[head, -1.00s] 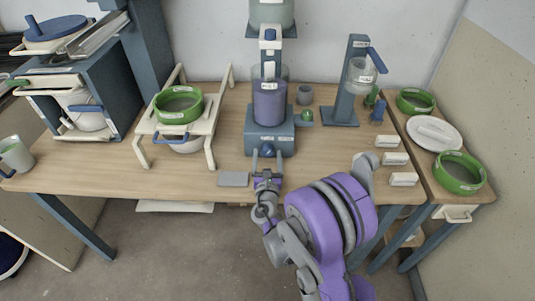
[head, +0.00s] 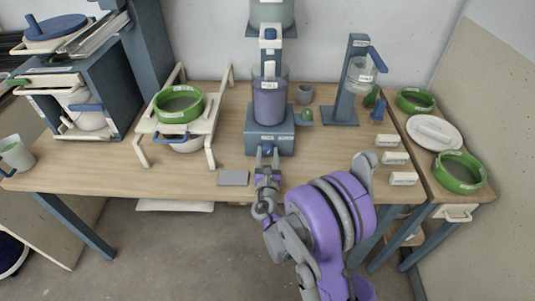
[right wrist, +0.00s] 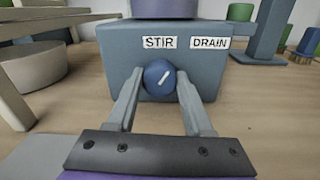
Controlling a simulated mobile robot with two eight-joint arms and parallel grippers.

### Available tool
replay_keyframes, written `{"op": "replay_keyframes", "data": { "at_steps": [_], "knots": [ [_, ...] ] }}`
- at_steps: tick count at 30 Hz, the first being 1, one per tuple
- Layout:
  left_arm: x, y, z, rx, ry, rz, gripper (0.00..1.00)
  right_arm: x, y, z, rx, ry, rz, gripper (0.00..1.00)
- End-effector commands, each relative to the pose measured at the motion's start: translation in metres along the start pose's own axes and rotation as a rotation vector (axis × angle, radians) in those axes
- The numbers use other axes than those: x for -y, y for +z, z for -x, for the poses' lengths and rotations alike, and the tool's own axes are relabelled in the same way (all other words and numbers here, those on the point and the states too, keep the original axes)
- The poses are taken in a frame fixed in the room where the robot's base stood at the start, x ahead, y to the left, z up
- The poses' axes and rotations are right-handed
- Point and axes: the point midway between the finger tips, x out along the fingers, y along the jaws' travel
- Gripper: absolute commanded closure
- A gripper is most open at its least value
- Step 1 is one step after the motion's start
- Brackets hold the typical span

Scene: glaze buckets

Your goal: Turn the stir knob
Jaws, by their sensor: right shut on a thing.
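In the head view the knob (head: 267,149) shows at the front of the base. My right gripper (right wrist: 160,84) is shut on the knob, one finger on each side. In the head view my right gripper (head: 267,155) reaches it from the front. A purple bucket (head: 269,100) stands on the base. My left gripper is not in view.
A grey plate (head: 233,178) lies left of my right gripper. A cream stand (head: 212,130) with a green-rimmed sieve (head: 179,105) is farther left. White blocks (head: 404,179) lie on the right of the table. The wood between is clear.

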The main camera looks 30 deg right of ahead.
Motion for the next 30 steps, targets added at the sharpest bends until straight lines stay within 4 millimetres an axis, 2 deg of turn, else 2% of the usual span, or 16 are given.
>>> {"op": "replay_keyframes", "data": {
  "at_steps": [11,30],
  "knots": [
    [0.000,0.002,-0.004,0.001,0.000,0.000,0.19,0.000,-0.001,0.000,0.003,0.001,-0.130,1.00],
    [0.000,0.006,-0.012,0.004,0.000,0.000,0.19,0.001,-0.002,0.001,0.018,0.002,-0.714,1.00]
  ]
}}
